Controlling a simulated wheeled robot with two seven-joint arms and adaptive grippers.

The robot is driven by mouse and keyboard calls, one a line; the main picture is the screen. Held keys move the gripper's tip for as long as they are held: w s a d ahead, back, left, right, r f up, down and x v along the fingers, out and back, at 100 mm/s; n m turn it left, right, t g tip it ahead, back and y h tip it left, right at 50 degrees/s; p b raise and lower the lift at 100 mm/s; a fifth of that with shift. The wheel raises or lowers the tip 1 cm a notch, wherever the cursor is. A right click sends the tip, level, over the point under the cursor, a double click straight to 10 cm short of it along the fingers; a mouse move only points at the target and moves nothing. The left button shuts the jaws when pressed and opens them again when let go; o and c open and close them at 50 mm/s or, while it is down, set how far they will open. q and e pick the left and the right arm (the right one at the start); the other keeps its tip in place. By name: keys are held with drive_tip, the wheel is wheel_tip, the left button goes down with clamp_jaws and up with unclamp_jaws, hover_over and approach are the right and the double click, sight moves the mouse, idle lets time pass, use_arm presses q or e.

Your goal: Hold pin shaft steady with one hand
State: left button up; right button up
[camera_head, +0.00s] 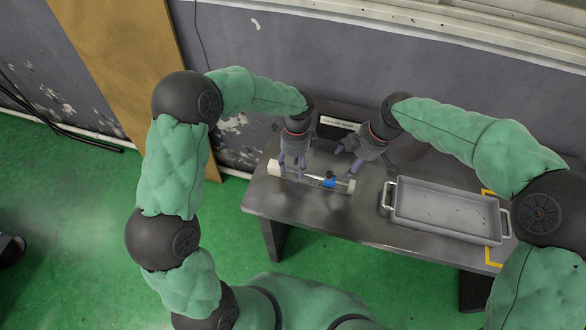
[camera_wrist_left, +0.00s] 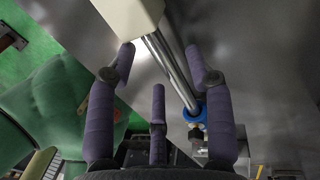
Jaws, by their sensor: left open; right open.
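The pin shaft (camera_head: 313,177) is a thin silver rod in a cream-coloured fixture on the grey table. In the left wrist view the pin shaft (camera_wrist_left: 172,72) runs from a cream block (camera_wrist_left: 130,14) to a blue collar (camera_wrist_left: 195,114). The blue collar (camera_head: 329,182) also shows in the head view. My left gripper (camera_head: 291,172) is open, pointing down over the left part of the fixture. In its wrist view, the left gripper's fingers (camera_wrist_left: 160,50) stand apart on either side of the shaft. My right gripper (camera_head: 344,163) is open and empty above the fixture's right end.
A grey metal tray (camera_head: 447,208) with handles stands on the table to the right, by yellow corner marks (camera_head: 489,257). A small white label sign (camera_head: 338,123) stands at the back. The table's front edge (camera_head: 340,232) is clear.

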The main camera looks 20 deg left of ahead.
use_arm(q)
wheel_tip(320, 180, up, 10)
drive_tip(key=w, duration=0.2)
